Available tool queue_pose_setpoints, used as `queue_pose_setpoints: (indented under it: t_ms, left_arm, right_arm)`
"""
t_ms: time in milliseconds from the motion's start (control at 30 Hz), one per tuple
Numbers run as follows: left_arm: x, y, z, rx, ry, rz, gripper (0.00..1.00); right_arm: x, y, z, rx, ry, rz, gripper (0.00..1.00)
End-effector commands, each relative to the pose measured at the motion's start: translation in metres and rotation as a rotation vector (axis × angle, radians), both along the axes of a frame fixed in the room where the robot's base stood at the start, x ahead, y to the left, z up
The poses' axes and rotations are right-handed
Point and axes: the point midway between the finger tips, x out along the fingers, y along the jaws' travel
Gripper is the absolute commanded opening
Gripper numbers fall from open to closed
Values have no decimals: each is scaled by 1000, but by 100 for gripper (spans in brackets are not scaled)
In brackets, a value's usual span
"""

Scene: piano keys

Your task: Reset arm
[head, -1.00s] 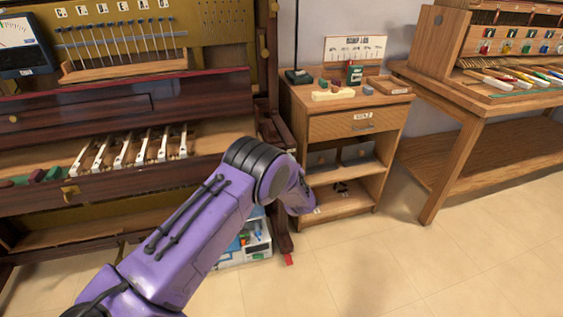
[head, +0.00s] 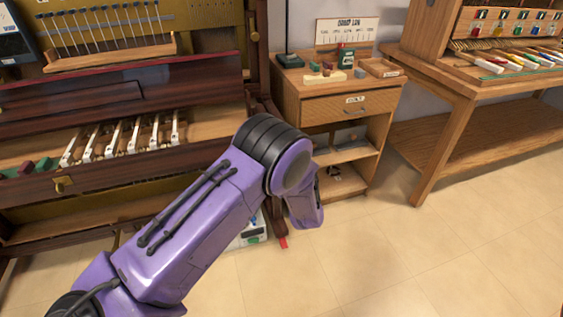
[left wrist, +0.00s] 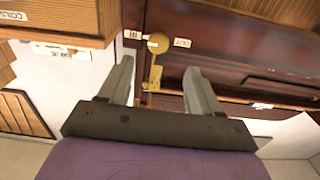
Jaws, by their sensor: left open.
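My left arm shows in the head view, purple with black bands, reaching from the bottom left up past the piano (head: 140,95). Its gripper is hidden behind the arm there. In the left wrist view the left gripper (left wrist: 158,85) is open and empty, its two grey fingers apart. Dark red wood with a brass fitting (left wrist: 157,43) and small labels shows beyond the fingers. My right gripper is in neither view.
A small wooden cabinet (head: 310,108) with a drawer and open shelves stands right of the piano. A wooden workbench (head: 450,92) with coloured-handled tools stands further right. A row of white keys (head: 122,140) lies in the piano. The tiled floor (head: 400,255) is clear at the lower right.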

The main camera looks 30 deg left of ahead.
Motion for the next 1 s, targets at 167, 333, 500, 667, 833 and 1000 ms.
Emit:
queue_pose_setpoints:
  t_ms: [167, 333, 500, 667, 833, 1000]
  left_arm:
    - [0, 0, 0, 0, 0, 0, 64]
    - [0, 0, 0, -1, -1, 0, 64]
    - [-4, -9, -21, -110, -26, -96, 64]
    - [-98, -14, -96, -336, 244, -242, 64]
    - [-241, -26, -139, -578, 584, -254, 64]
    - [-357, -37, -133, -717, 842, -216, 64]
  right_arm:
    - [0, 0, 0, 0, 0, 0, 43]
    - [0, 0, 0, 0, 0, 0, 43]
    - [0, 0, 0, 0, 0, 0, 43]
    - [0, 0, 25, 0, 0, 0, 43]
    - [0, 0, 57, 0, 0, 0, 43]
    - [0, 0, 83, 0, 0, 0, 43]
